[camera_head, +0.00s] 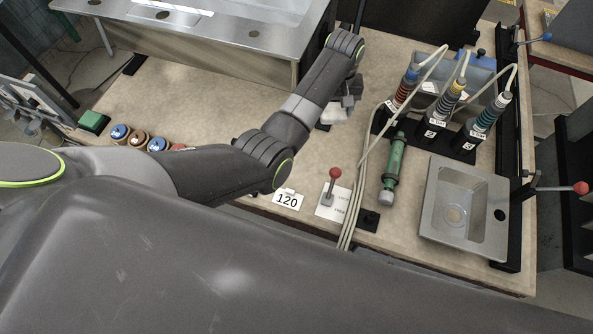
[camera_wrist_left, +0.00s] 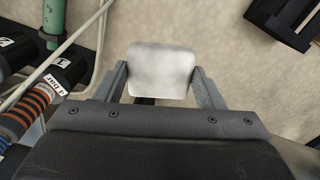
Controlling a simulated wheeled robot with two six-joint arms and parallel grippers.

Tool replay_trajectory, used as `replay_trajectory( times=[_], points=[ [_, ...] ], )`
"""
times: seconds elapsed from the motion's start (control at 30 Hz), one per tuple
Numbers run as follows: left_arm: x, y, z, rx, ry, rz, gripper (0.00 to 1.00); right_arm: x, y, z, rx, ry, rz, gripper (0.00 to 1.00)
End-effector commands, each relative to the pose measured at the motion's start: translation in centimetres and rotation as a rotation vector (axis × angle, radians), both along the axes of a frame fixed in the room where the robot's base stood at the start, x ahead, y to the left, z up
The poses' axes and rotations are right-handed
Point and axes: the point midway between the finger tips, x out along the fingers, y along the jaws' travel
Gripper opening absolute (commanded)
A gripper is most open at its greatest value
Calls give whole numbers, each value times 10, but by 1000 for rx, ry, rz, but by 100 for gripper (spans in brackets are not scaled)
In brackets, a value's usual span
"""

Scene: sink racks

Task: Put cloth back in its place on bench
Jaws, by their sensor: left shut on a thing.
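The white cloth (camera_head: 333,113) shows as a small pale piece beside my left gripper (camera_head: 346,98), over the back middle of the beige bench (camera_head: 225,95). In the left wrist view the cloth (camera_wrist_left: 160,68) is a folded, rounded square between the two grey fingers of my left gripper (camera_wrist_left: 158,80), which is shut on it. I cannot tell whether the cloth touches the bench top. My arm and gripper hide part of the cloth in the head view. My right gripper is not in view.
Grey hoses (camera_head: 372,145) run just right of the cloth to a rack of labelled cylinders (camera_head: 437,125). A green cylinder (camera_head: 394,165) and metal sink (camera_head: 462,207) stand nearer. A red-knobbed lever (camera_head: 334,174) is at the front. The bench left of my arm has free room.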

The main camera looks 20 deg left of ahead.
Motion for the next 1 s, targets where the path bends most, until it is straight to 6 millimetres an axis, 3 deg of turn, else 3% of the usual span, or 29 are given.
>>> replay_trajectory(
  times=[0.03, 0.2, 0.5, 0.77, 0.87, 0.9, 1.0],
  points=[
    [-13, 7, -6, 0, 5, 47, 45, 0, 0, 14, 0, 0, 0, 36],
    [-52, 28, -34, 0, 5, 202, 45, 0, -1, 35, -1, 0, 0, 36],
    [-110, 56, -63, 1, 1, 406, 45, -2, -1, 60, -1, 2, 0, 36],
    [-125, 63, -82, 4, 2, 453, 45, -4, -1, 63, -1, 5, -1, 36],
    [-125, 63, -98, 5, 2, 453, 45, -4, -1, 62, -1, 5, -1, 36],
    [-125, 63, -113, 4, 2, 452, 45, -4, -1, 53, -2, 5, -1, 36],
    [-124, 63, -130, 3, 0, 453, 45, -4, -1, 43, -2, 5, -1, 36]
  ],
)
